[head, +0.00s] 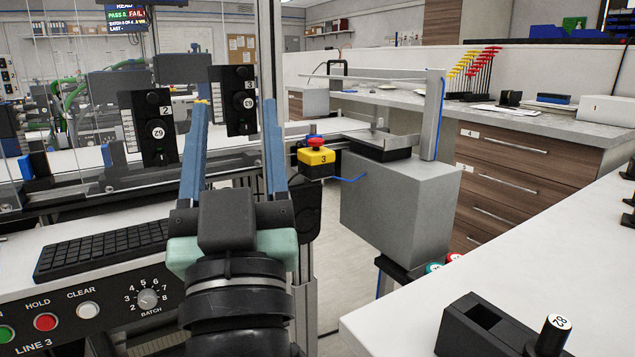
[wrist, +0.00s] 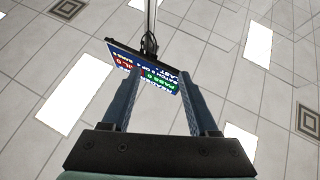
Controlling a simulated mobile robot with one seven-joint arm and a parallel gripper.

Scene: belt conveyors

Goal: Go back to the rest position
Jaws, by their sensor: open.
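My gripper (head: 236,102) stands upright in the middle-left of the head view. Its two blue fingers are spread apart with nothing between them. The gripper is open and empty. In the wrist view, the fingers (wrist: 159,72) point up toward the ceiling (wrist: 55,65), with a hanging display screen (wrist: 148,72) beyond them, shown upside down.
A control panel (head: 120,310) with a keyboard (head: 100,248) lies to the left. Black units numbered 2 (head: 155,128) and 3 (head: 232,100) stand behind the fingers. A yellow emergency-stop box (head: 316,160) and grey cabinet (head: 400,205) are right. A white table (head: 545,260) fills the lower right.

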